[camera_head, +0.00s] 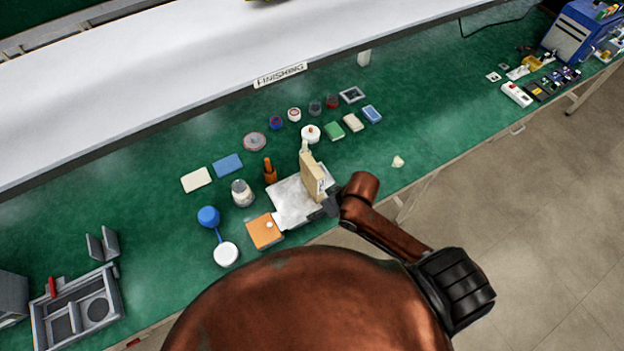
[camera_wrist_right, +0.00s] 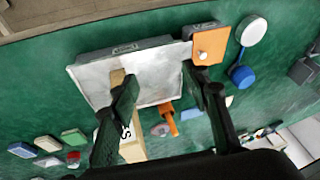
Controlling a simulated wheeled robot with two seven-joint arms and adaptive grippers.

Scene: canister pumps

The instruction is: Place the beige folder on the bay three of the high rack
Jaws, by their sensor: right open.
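The beige folder (camera_head: 312,178) stands upright at the right part of a worn white-grey flat-topped block (camera_head: 287,208) on the green bench. In the right wrist view the folder (camera_wrist_right: 131,148) shows dark lettering and is partly hidden behind one finger. My right gripper (camera_head: 333,204) is beside the folder, at the block's right end. In its wrist view the fingers (camera_wrist_right: 158,78) are spread apart over the block, with the folder by the left finger; contact cannot be told. My left gripper is not in view. I cannot make out a high rack or its bay three.
A long white shelf (camera_head: 200,70) with a FINISHING sign (camera_head: 280,75) overhangs the bench. Around the block are an orange box (camera_head: 264,231), a glass jar (camera_head: 242,192), an orange-brown bottle (camera_head: 270,171) and a white pump canister (camera_head: 310,133). A grey tray (camera_head: 118,292) sits far left.

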